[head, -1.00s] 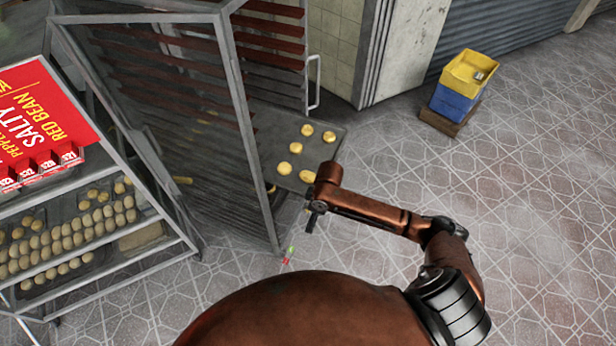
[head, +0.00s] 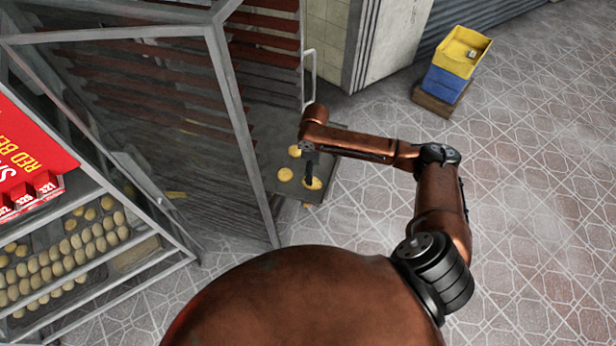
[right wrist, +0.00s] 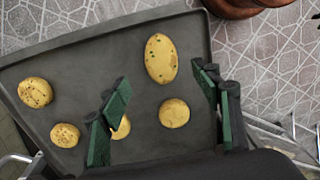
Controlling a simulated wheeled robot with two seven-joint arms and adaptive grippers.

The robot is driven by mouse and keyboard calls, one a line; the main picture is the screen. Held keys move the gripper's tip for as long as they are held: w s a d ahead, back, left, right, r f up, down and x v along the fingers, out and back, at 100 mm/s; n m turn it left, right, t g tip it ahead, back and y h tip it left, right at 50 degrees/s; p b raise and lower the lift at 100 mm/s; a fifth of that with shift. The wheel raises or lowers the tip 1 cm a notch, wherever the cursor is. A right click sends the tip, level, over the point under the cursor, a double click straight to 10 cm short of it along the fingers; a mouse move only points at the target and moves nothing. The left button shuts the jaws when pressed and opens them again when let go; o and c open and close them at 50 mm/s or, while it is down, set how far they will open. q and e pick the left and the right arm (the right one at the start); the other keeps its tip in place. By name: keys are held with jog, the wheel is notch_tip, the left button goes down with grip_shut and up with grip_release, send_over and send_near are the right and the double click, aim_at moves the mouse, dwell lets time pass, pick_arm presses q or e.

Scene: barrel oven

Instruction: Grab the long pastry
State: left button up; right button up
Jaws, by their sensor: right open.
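The long pastry (right wrist: 161,58) is an oval, golden, dark-specked pastry lying near one edge of a dark tray (right wrist: 60,55) in the right wrist view. In the head view this pastry (head: 314,185) is partly hidden by my right gripper (head: 309,168), which points down over the tray. In the right wrist view my right gripper (right wrist: 162,80) is open and empty. Its green-padded fingers are apart, with the long pastry ahead between the tip directions. A round pastry (right wrist: 174,113) shows between the fingers. I cannot tell the gripper's exact height. My left gripper is not in view.
More round pastries (right wrist: 35,92) lie on the tray. The tray projects from a tall metal rack (head: 240,120) with an open glazed frame at left. A display shelf of buns (head: 75,245) stands at far left. Yellow and blue crates (head: 462,50) stand at back right. The floor at right is clear.

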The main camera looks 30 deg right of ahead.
jog(key=f, duration=0.2)
jog(key=f+p, duration=0.1)
jog(key=shift+s+a+f, duration=0.15)
jog(key=shift+s+f, duration=0.15)
jog(key=shift+f, duration=0.1)
notch_tip(320, 180, down, 2)
jog(key=shift+w+f, duration=0.15)
jog(key=shift+f, duration=0.35)
jog(key=c, duration=1.2)
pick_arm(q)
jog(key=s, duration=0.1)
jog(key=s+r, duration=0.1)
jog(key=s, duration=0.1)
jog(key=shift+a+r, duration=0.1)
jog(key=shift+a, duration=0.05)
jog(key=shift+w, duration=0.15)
